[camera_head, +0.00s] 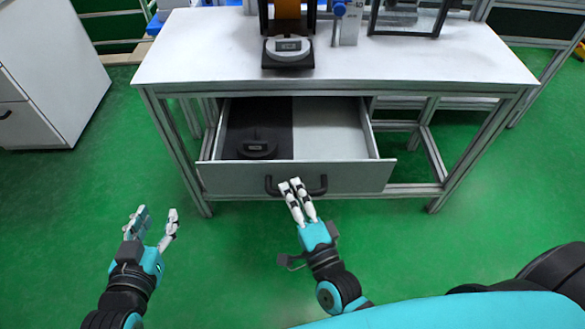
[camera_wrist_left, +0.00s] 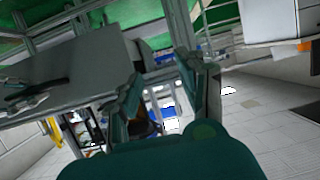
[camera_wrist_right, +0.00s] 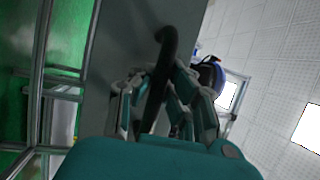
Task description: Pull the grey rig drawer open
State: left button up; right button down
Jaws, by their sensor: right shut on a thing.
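The grey rig drawer (camera_head: 345,178) stands pulled out from under the white table, and its inside shows. Its floor is dark on the left and light on the right, and a dark round object (camera_head: 257,149) lies on the dark part. My right gripper (camera_head: 296,184) is shut on the black drawer handle (camera_head: 318,190); the handle (camera_wrist_right: 166,50) also shows between the fingers in the right wrist view. My left gripper (camera_head: 156,218) is open and empty, in the air left of the drawer and apart from it.
The white table (camera_head: 430,65) bears a device with a grey round piece (camera_head: 288,46) on a dark base, a blue and white item (camera_head: 347,22) and a dark frame. A white cabinet (camera_head: 50,70) stands at left. Green floor (camera_head: 90,190) is free in front of the cabinet.

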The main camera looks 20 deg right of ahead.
pick_arm(q)
jog(key=shift+s+a+f+g+y+p, duration=0.1)
jog(key=shift+s+a+f+g+y, duration=0.1)
jog(key=shift+s+f+g, duration=0.3)
jog(key=shift+s+a+f+g+y+p, duration=0.1)
jog(key=shift+s+a+f+g, duration=0.15)
jog(key=shift+f, duration=0.4)
jog(key=shift+s+a+f+g+y+p, duration=0.1)
jog(key=shift+s+a+f+g, duration=0.05)
jog(key=shift+s+f+g, duration=0.4)
pick_arm(e)
jog(key=shift+s+a+f, duration=0.1)
jog(key=shift+s+a, duration=0.1)
jog(key=shift+s, duration=0.55)
jog(key=shift+s+a+f, duration=0.1)
jog(key=shift+s+a, duration=0.1)
jog(key=shift+s, duration=0.5)
pick_arm(q)
jog(key=shift+w, duration=0.15)
pick_arm(e)
jog(key=c, duration=1.3)
grip_release()
jog(key=shift+r, duration=0.15)
jog(key=v, duration=1.2)
